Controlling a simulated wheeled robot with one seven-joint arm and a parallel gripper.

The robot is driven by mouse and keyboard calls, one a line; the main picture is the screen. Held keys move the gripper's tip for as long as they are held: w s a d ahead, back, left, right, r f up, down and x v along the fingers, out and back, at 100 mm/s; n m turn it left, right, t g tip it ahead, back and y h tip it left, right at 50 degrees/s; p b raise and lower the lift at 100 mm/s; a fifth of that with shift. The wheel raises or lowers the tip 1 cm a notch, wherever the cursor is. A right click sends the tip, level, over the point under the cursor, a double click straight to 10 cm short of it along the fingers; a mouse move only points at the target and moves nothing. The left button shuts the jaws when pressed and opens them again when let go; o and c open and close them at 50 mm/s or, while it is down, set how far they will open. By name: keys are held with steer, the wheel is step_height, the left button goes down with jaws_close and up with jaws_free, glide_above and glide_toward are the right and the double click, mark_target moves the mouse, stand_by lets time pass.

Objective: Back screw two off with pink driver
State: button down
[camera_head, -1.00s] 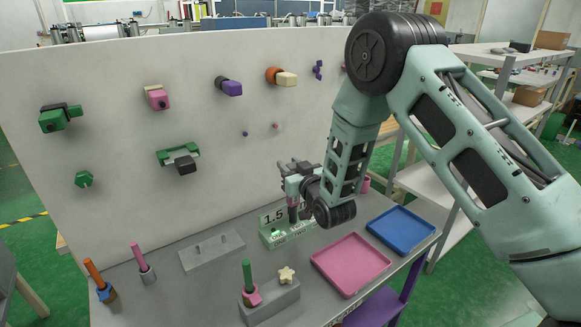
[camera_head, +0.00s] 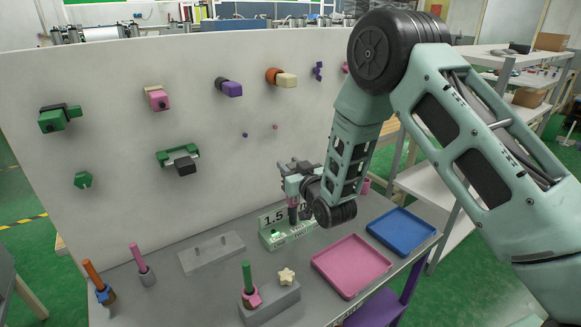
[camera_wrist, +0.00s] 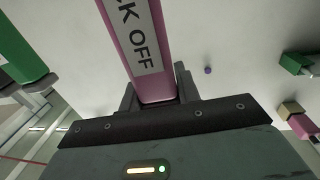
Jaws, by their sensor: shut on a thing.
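My gripper (camera_wrist: 157,92) is shut on a pink driver (camera_wrist: 122,12) with a white label ending in "CK OFF", seen in the wrist view. The driver's far end runs out of that view. In the head view my gripper (camera_head: 293,200) is low in front of the board, at a small pale green stand (camera_head: 272,238) marked "1.5". The driver's tip there is too small to make out. Two small screw-like heads, one purple (camera_head: 245,135) and one pink (camera_head: 275,127), sit on the white board (camera_head: 215,185). I cannot tell which is screw two.
A pink tray (camera_head: 350,265) and a blue tray (camera_head: 401,231) lie on the right of the grey bench. Orange (camera_head: 92,272), pink (camera_head: 137,254) and green (camera_head: 247,276) upright handles stand at the left and front. Several coloured blocks project from the board.

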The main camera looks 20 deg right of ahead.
stand_by(0.8)
step_height(320, 180, up, 5)
steer(key=shift+r+p, duration=0.15)
steer(key=shift+p, duration=0.95)
stand_by(0.8)
